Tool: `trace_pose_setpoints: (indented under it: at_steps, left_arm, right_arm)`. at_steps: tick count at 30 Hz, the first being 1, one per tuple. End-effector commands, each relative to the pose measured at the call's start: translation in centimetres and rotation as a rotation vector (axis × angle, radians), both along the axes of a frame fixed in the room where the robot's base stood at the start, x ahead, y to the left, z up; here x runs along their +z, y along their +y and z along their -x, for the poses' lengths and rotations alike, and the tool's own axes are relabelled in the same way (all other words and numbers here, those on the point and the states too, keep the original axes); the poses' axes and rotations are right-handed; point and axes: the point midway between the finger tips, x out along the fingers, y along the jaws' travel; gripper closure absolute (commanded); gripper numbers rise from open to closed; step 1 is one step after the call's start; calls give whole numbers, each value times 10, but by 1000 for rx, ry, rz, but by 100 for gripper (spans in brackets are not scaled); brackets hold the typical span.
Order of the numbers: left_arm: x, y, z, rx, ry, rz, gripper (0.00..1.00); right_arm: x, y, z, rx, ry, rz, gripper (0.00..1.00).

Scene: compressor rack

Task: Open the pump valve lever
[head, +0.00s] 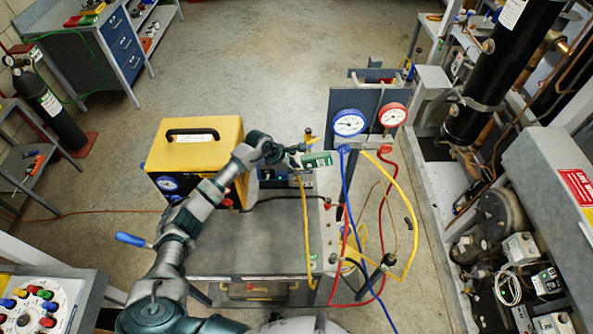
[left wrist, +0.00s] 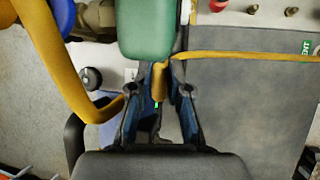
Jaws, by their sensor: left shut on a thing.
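My left gripper (head: 294,154) reaches over the cart beside the yellow box, at the green-topped pump (head: 318,160). In the left wrist view, the two dark fingers of this gripper (left wrist: 160,95) are closed on both sides of a short yellow lever (left wrist: 159,82). The lever sits just below the rounded green pump part (left wrist: 146,30), which hides its upper end. In the head view the gripper and arm hide the lever's held part. My right gripper is in neither view.
A yellow box with a black handle (head: 196,142) stands left of the gripper. Blue (head: 349,123) and red (head: 392,115) gauges, with blue, red and yellow hoses, hang at the right. The grey cart top (head: 250,245) is mostly clear in front.

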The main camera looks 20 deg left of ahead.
Motion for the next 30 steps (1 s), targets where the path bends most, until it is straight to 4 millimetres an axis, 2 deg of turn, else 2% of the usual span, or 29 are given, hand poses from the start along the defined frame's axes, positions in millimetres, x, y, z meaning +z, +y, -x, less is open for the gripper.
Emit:
trace_pose_setpoints:
  at_steps: [1,8,9,11,12,23,30]
  left_arm:
    - [-6,7,2,7,9,-10,100]
    - [-6,9,2,8,13,-10,100]
    - [-6,9,2,8,13,-11,76]
    - [-6,9,2,8,13,-10,61]
    - [-6,8,2,7,11,-9,58]
    - [3,3,2,3,4,-7,58]
    - [41,25,16,4,3,-9,58]
  right_arm:
    - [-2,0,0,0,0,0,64]
    - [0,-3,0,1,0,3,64]
    - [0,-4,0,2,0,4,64]
    - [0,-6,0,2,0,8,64]
    - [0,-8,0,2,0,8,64]
    - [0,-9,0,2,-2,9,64]
    - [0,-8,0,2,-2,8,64]
